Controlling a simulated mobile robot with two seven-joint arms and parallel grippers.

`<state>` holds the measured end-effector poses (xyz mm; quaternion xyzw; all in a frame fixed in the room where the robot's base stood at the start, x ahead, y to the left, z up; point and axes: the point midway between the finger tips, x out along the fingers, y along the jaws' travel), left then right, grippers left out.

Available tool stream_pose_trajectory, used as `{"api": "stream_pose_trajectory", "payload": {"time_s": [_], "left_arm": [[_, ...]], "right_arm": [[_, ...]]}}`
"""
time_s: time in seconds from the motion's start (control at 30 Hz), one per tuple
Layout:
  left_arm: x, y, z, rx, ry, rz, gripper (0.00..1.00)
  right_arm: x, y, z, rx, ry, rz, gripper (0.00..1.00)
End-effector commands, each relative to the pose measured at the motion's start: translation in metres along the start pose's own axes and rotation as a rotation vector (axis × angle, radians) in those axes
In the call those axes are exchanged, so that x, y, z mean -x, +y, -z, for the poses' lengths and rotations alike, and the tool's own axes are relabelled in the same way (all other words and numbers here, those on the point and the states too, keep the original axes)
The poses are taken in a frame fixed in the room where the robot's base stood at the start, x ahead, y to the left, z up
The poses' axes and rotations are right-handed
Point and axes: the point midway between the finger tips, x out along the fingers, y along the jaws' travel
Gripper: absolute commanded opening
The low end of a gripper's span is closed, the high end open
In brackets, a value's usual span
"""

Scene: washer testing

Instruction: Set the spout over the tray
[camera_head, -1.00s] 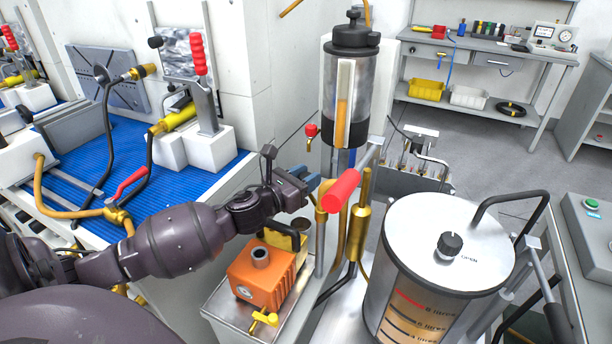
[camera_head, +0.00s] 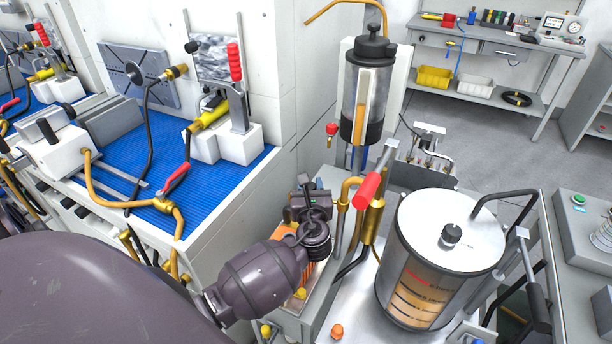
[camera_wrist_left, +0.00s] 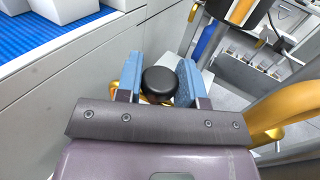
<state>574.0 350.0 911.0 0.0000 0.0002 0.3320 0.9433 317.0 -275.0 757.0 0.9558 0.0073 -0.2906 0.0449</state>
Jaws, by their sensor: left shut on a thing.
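My left gripper (camera_wrist_left: 160,82) has its blue fingers on either side of a round black knob and is shut on it. A curved brass piece shows just below the knob, partly hidden. In the head view my left wrist (camera_head: 313,232) is over the orange pump block (camera_head: 312,268) and hides most of it; the fingers are hidden there. A bent brass pipe (camera_head: 345,188) stands just right of the wrist. I cannot tell for sure which brass pipe is the spout. A grey metal tray-like top (camera_head: 290,318) lies under the orange block. My right gripper is out of view.
A red-handled lever (camera_head: 367,190) and a large lidded steel canister (camera_head: 445,250) stand close on the right. A tall reservoir (camera_head: 365,90) is behind. The blue-matted bench (camera_head: 215,175) holds hoses and clamps on the left. Open floor shows at the back right.

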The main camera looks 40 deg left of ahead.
Motion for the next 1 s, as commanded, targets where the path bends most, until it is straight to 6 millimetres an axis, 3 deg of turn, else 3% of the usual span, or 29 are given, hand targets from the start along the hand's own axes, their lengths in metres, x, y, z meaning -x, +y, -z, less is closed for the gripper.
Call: {"api": "stream_pose_trajectory", "payload": {"time_s": [0.5,0.73,1.0], "left_arm": [[0.040,0.005,-0.003,0.002,0.002,-0.460,0.00],[0.051,0.004,-0.001,0.001,0.001,-0.594,0.00],[0.057,0.003,-0.001,0.001,0.000,-0.673,0.00]], "right_arm": [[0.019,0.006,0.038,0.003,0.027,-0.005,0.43],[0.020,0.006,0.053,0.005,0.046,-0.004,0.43],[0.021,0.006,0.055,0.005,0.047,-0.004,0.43]]}}
